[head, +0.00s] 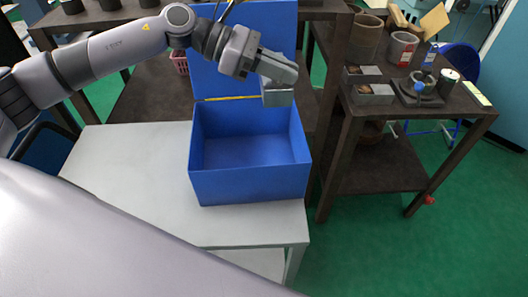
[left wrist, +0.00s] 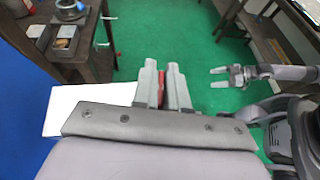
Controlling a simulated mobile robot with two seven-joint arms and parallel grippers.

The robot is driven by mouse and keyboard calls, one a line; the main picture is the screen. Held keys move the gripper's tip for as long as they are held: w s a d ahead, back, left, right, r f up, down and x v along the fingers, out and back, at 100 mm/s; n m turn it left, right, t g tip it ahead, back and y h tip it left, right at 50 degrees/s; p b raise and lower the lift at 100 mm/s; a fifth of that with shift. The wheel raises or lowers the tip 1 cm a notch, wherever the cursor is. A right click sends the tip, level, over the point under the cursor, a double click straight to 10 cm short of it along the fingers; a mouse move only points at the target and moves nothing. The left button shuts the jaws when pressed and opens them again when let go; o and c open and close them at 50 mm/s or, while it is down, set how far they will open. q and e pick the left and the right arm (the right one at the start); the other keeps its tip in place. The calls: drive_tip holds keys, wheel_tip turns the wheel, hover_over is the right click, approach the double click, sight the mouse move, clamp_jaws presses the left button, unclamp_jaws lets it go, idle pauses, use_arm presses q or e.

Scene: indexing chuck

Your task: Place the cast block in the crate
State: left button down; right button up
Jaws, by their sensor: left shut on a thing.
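The blue crate (head: 250,186) stands open on the pale table, its lid raised at the back. Its visible floor is bare. My left gripper (head: 280,72) is over the crate's back right part, shut on the grey cast block (head: 278,98), which hangs below the fingers and above the crate's inside. In the left wrist view the fingers (left wrist: 162,68) are close together with a narrow red strip between them; I cannot tell what that strip is. My right gripper (left wrist: 228,76) shows only in the left wrist view, with its fingers apart and empty.
The pale table (head: 135,165) is clear left of the crate. A dark workbench (head: 350,125) at the right carries pots, small trays and a round fixture (head: 420,90). A dark shelf stands behind the crate. Green floor is open at the right.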

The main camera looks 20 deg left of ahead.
use_arm(q)
wheel_tip(320, 180, down, 19)
drive_tip(key=shift+r+p, duration=0.15)
drive_tip(key=shift+p, duration=0.45)
drive_tip(key=shift+f+b, duration=0.35)
drive_tip(key=shift+b, duration=0.15)
drive_tip(key=shift+f+b, duration=0.25)
drive_tip(key=shift+b, duration=0.05)
drive_tip(key=c, duration=1.2)
unclamp_jaws()
drive_tip(key=shift+s+f, duration=0.1)
drive_tip(key=shift+f, duration=0.1)
drive_tip(key=shift+o, duration=0.2)
